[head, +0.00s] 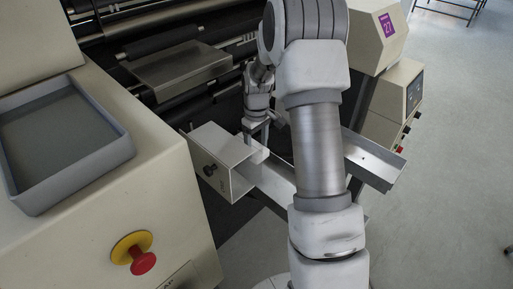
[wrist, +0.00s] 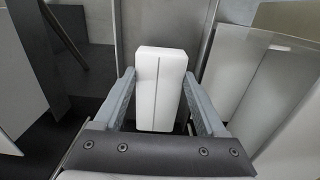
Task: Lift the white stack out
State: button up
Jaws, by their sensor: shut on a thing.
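The white stack (wrist: 160,90) is a pale upright block with a thin dark line down its face, in the middle of the wrist view. My gripper (wrist: 158,76) has one grey finger on each side of it and is shut on it. In the head view my gripper (head: 256,132) points down at the metal trough, beside the box-like metal guide (head: 222,158). A small pale part of the stack (head: 262,156) shows below the fingers there. The stack's lower end is hidden, so I cannot tell whether it touches the trough.
The metal trough (head: 274,183) runs right behind my arm to an open end (head: 375,160). A grey tray (head: 66,140) and a red stop button (head: 143,263) are on the cream housing at left. A metal plate (head: 178,70) lies behind.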

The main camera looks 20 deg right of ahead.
aim_at(257, 149)
jog(key=shift+r+p, duration=1.8)
jog(key=shift+r, duration=1.2)
